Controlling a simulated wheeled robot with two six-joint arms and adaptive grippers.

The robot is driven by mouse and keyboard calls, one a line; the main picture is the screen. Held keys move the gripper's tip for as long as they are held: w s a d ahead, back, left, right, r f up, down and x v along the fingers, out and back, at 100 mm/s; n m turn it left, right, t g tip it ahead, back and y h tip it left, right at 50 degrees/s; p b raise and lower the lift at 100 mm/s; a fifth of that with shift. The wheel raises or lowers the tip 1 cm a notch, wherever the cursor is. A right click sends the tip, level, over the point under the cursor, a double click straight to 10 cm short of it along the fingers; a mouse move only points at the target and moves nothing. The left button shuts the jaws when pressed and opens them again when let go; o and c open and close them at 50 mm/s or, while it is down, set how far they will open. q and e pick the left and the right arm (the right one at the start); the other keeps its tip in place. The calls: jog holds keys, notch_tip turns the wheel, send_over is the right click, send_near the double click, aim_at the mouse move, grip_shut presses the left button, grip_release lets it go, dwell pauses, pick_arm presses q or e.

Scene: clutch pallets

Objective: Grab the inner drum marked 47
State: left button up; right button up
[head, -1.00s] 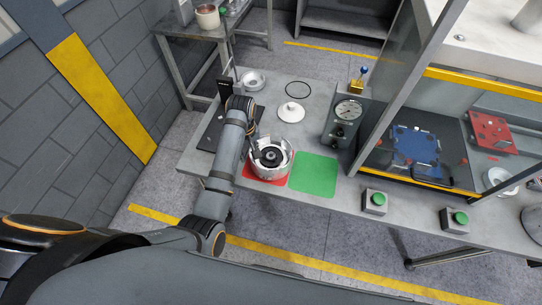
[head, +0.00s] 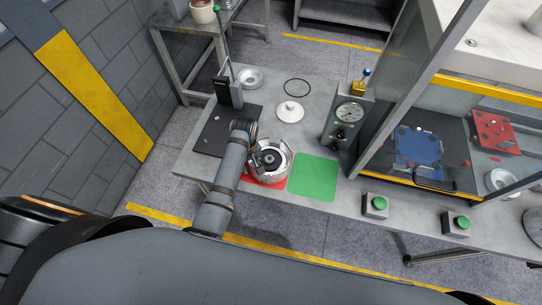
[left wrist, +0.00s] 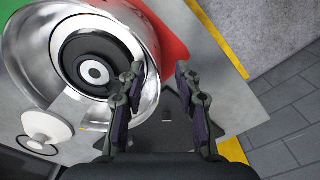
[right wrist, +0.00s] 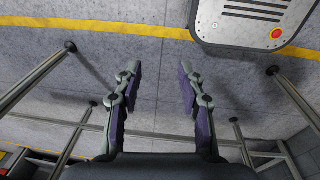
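A round silver housing (head: 280,171) stands on the red square of the table, with a dark ringed drum (head: 269,160) inside it. In the left wrist view the silver bowl (left wrist: 146,27) fills the upper left, with the black drum with a pale centre (left wrist: 96,72) inside. No number 47 is readable. My left gripper (head: 256,158) is at the housing's left side. My right gripper (right wrist: 160,75) is open and empty above the floor.
A green square (head: 314,177) lies right of the red square (head: 252,179). A white lid (head: 290,111), a black ring (head: 297,88) and a silver dish (head: 250,78) lie behind. A gauge box (head: 347,122) stands to the right. Green buttons (head: 375,205) line the front edge.

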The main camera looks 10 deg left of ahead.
pick_arm(q)
jog(key=shift+w+a+f, duration=0.15)
jog(key=shift+w+f, duration=0.5)
jog(key=shift+f, duration=0.2)
jog(key=shift+s+r, duration=0.2)
jog(key=shift+s, duration=0.1)
jog(key=shift+c, duration=0.4)
jog(key=shift+s+r, duration=0.1)
jog(key=shift+s, duration=0.15)
grip_shut()
jog(key=shift+w, duration=0.1)
jog(key=shift+w+r, duration=0.15)
jog(key=shift+w, duration=0.1)
pick_arm(e)
jog(key=shift+w+a, duration=0.2)
jog(key=shift+w, duration=0.9)
